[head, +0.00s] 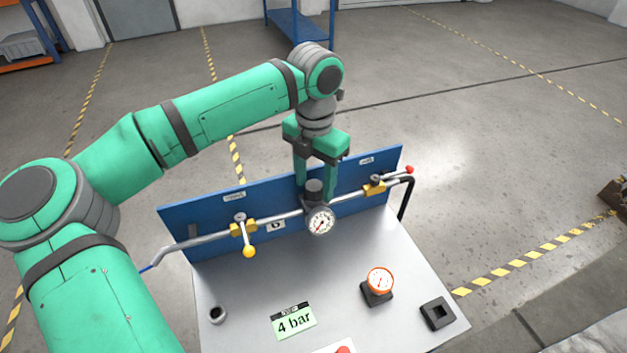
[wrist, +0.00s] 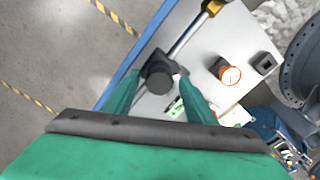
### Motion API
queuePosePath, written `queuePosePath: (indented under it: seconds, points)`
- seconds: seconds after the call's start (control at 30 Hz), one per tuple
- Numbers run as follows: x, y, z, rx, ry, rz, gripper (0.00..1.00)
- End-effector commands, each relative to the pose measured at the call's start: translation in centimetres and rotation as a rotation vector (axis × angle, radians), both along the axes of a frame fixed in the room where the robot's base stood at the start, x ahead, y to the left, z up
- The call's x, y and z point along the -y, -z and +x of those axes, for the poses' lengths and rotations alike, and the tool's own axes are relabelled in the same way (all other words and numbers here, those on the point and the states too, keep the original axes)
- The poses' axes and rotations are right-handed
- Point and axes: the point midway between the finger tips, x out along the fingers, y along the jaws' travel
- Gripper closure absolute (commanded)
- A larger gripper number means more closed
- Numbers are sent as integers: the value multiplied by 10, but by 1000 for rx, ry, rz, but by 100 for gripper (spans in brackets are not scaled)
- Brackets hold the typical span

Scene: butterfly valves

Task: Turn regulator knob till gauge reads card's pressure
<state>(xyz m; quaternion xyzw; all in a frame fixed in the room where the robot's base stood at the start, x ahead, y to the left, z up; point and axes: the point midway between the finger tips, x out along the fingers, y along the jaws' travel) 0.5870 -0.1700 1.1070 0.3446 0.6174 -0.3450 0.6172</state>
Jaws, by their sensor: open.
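The dark grey regulator knob (head: 314,188) stands on top of the regulator on the grey pipe. The white-faced gauge (head: 320,220) is on the regulator's front. Its needle seems to point to the lower left, but its numbers are too small to read. The green card (head: 296,321) on the bench reads "4 bar". My gripper (head: 315,187) points down with its green fingers open, one on each side of the knob. In the wrist view the knob (wrist: 159,82) lies between the fingertips (wrist: 156,78). I cannot tell whether either finger touches it.
A yellow-handled valve (head: 246,240) is left on the pipe, and a red-tipped valve (head: 385,183) right. A blue panel (head: 200,215) stands behind. An orange gauge (head: 380,281) and a black square socket (head: 437,313) stand on the grey bench (head: 240,285). Its middle is clear.

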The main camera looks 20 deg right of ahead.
Motion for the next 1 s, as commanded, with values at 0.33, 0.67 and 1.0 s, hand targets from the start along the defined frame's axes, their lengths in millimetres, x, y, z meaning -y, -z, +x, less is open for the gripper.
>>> queuePosePath:
  seconds: [0.33,0.67,1.0]
  points:
    - [-4,0,1,0,-6,0,76]
    - [-4,0,1,-1,8,1,91]
    - [-4,0,1,-2,177,2,91]
